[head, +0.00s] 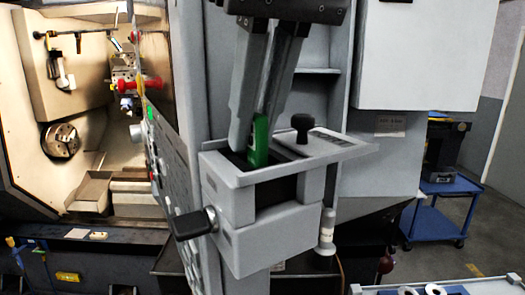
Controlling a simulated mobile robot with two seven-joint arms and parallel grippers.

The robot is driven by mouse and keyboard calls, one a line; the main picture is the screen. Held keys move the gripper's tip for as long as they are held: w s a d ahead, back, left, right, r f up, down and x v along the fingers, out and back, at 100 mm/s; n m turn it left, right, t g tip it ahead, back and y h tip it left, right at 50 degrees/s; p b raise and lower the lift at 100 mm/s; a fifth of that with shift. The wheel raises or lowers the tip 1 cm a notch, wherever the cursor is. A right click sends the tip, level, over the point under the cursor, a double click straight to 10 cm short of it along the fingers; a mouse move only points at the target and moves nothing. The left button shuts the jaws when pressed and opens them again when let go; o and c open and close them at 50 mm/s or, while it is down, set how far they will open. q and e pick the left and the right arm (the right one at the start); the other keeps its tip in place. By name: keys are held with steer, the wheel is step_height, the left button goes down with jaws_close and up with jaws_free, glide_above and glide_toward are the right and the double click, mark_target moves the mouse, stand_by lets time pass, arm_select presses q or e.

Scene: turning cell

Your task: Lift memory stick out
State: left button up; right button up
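The green memory stick (259,143) stands upright in the open top of a grey box-shaped holder (262,247) on the machine's control panel. Its lower end is hidden inside the holder. My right gripper (255,132) reaches down from above, its two long grey fingers on either side of the stick. The left finger's tip is right beside the stick, low in the holder opening. I cannot tell whether both fingers touch it. My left gripper is not in view.
A black knob (302,127) stands on the holder's right side, and a black handle (192,225) sticks out at its front left. The control panel (170,165) and lathe chuck (61,140) are to the left. A blue cart (441,203) stands at right.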

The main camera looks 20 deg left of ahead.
jaws_close()
steer(key=shift+r, duration=0.5)
step_height(320, 180, up, 19)
steer(key=p, duration=0.8)
